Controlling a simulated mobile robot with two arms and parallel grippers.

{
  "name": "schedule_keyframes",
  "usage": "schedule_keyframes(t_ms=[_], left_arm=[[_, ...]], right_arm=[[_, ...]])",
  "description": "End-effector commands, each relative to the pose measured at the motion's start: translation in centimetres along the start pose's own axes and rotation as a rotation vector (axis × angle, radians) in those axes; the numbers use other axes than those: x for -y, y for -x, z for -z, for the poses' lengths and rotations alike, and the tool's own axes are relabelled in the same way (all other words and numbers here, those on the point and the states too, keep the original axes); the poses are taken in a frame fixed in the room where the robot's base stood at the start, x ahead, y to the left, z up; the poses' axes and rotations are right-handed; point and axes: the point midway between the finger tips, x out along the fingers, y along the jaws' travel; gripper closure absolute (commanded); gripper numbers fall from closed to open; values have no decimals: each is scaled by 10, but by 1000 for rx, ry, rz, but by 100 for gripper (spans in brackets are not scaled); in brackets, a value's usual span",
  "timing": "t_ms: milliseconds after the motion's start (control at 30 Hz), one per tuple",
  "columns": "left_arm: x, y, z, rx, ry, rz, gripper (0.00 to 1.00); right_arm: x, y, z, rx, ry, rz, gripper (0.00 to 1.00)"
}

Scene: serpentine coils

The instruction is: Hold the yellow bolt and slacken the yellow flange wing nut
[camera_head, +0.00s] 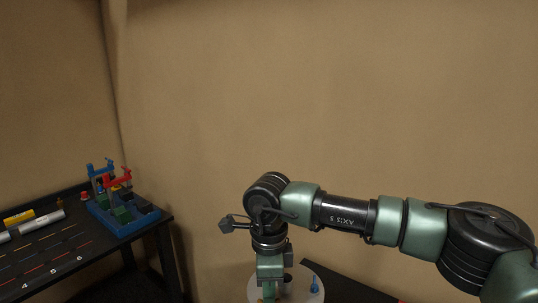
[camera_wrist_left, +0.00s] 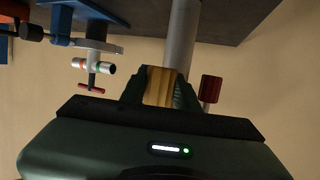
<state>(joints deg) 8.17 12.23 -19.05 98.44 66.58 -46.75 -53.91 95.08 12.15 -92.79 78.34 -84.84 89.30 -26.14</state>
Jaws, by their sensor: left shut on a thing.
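In the left wrist view, my left gripper (camera_wrist_left: 159,92) is shut on a yellow ribbed piece (camera_wrist_left: 159,84), with a dark finger on either side. Only part of the piece shows, so I cannot tell whether it is the bolt or the nut. My left gripper does not show in the head view. In the head view, my right arm comes in from the right, and its gripper (camera_head: 269,288) points down at the bottom edge. Its fingertips are cut off or too small to read. I cannot clearly make out the yellow flange wing nut.
A dark table (camera_head: 45,262) at the left bears a blue tray (camera_head: 125,222) and markers. In the wrist view, a grey post (camera_wrist_left: 181,38) and red knob (camera_wrist_left: 211,88) are near the fingers.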

Motion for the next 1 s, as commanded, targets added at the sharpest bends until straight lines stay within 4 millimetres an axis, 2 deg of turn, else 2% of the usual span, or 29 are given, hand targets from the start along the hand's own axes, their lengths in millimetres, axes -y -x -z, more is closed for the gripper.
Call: schedule_keyframes(t_ms=[133, 467, 767, 1000], left_arm=[[0, 0, 0, 0, -1, -1, 100], [0, 0, 0, 0, -1, -1, 100], [-1, 0, 0, 0, -1, -2, 100], [-1, 0, 0, -1, -2, -2, 100]], right_arm=[[0, -2, 0, 2, 151, -2, 100], [0, -2, 0, 1, 201, -3, 100], [-1, -3, 0, 0, 564, -3, 100], [-1, -3, 0, -1, 594, -5, 100]])
